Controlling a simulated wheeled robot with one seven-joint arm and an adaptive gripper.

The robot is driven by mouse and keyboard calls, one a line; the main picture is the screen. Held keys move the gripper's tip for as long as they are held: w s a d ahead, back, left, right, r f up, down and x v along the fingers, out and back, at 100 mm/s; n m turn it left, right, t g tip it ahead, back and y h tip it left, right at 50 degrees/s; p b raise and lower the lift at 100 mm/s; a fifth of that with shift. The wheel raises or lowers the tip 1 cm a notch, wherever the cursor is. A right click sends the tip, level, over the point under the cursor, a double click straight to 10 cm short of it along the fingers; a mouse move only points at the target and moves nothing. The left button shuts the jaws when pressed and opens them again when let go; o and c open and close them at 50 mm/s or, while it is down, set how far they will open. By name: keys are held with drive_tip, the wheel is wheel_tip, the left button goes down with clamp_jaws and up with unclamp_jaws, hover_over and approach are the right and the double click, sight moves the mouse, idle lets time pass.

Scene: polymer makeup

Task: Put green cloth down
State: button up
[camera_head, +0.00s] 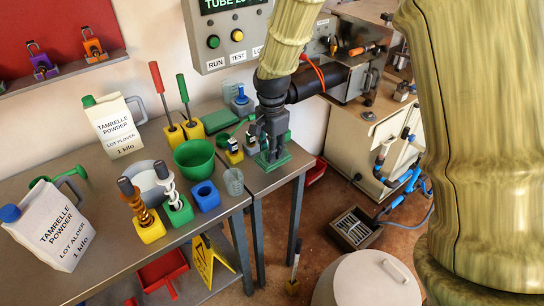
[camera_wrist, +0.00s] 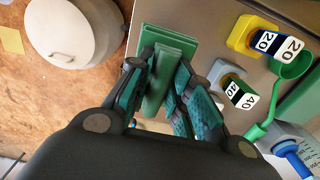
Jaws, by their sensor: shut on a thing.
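The green cloth (camera_head: 273,163) is at the right end of the steel table, directly below my gripper (camera_head: 271,146). In the wrist view, the folded green cloth (camera_wrist: 163,40) lies at the table's corner, with a ridge of it standing up between the fingers. My gripper (camera_wrist: 162,80) points down and is shut on that ridge. The cloth's lower part seems to touch the tabletop. The fingers hide part of the cloth.
Small blocks marked 20 (camera_wrist: 265,40) and 40 (camera_wrist: 240,94) stand close beside the cloth. A green bowl (camera_head: 194,159), a clear beaker (camera_head: 233,181) and a blue block (camera_head: 205,196) stand left. A white lidded bin (camera_head: 366,283) is on the floor below the table edge.

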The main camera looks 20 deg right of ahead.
drive_tip(key=shift+f+p, duration=0.35)
drive_tip(key=shift+f, duration=1.3)
drive_tip(key=shift+f, duration=0.15)
drive_tip(key=o, duration=0.9)
wheel_tip(320, 180, up, 12)
drive_tip(key=shift+r+b, duration=0.15)
drive_tip(key=shift+b, duration=0.6)
